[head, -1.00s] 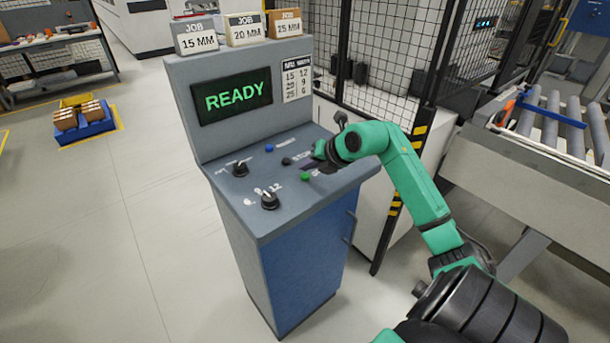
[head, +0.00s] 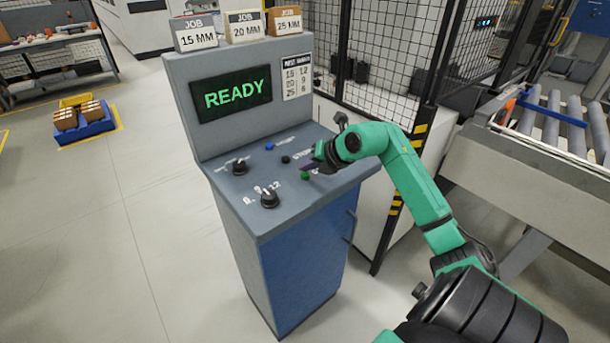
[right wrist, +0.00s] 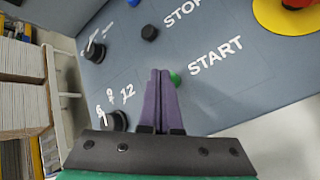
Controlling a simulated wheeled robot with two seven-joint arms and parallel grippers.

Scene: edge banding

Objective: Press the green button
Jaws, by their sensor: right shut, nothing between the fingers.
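The green button (head: 304,176) is on the sloped panel of the blue-grey control console (head: 250,213). In the right wrist view the green button (right wrist: 175,78) sits beside the word START, just right of my fingertips and partly hidden by them. My right gripper (head: 308,167) is over the panel close to the button; its purple fingers (right wrist: 160,75) are together with nothing between them. I cannot tell whether they touch the button. The console screen (head: 232,95) reads READY. My left gripper is not in view.
A black button (right wrist: 149,32) by STOP, a blue button (head: 269,146) and two black knobs (head: 269,200) share the panel. A red knob on a yellow base (right wrist: 290,15) is at its edge. Mesh fencing (head: 385,50) and a roller conveyor (head: 540,115) stand to the right.

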